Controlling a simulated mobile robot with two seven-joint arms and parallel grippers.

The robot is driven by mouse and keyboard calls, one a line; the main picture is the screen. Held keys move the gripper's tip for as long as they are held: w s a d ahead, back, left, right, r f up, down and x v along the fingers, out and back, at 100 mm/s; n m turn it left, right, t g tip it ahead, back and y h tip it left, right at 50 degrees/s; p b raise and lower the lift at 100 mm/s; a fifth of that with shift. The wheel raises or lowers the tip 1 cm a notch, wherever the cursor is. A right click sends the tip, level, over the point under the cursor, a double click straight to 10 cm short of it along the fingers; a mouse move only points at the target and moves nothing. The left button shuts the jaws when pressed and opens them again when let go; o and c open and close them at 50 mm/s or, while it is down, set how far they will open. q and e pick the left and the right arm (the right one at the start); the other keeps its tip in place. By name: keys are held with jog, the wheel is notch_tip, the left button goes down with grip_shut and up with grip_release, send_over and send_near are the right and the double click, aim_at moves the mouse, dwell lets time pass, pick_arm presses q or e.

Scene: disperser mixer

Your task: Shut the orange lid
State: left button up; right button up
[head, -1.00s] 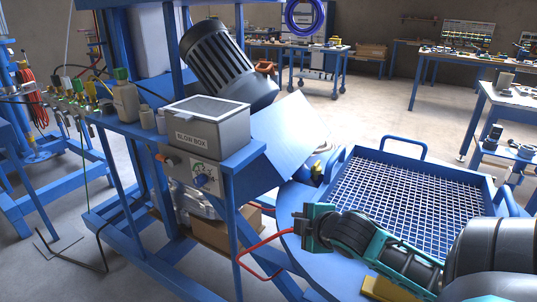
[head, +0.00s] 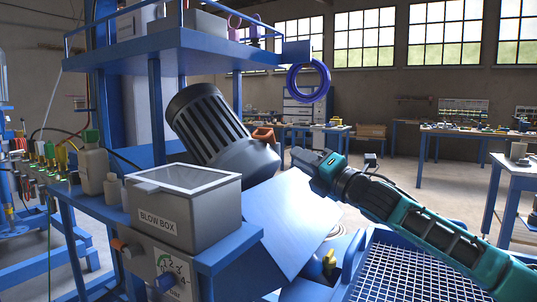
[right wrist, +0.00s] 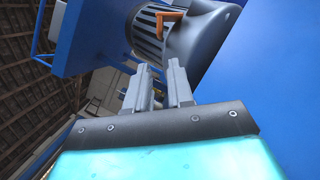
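The orange lid (head: 263,133) is a small bent orange piece on the side of the grey finned motor (head: 215,130). It stands out from the motor's surface; its exact angle is hard to tell. In the right wrist view the orange lid (right wrist: 168,16) shows at the top, beyond my fingertips. My right gripper (head: 304,158) is raised to the right of the lid and a little below it, apart from it. The right wrist view shows its two fingers (right wrist: 158,66) apart with an empty gap between them. My left gripper is not in view.
A grey box marked BLOW BOX (head: 185,205) stands on the blue frame at the left, with bottles beside it. A slanted blue panel (head: 290,225) lies below the motor. A blue-framed grid (head: 410,275) is at lower right. Workbenches stand far behind.

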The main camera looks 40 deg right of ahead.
jog(key=b, duration=0.1)
send_near(264, 138)
jog(key=shift+p+x, duration=0.95)
jog(key=shift+x, duration=1.4)
jog(key=shift+w+r+p, duration=0.25)
jog(key=shift+w+p, duration=0.1)
jog(key=shift+w, duration=0.35)
jog(key=shift+p+x, duration=0.4)
jog(key=shift+x, duration=0.5)
jog(key=shift+w+f, duration=0.1)
jog(key=shift+w, duration=0.2)
jog(key=shift+c, duration=0.3)
grip_shut()
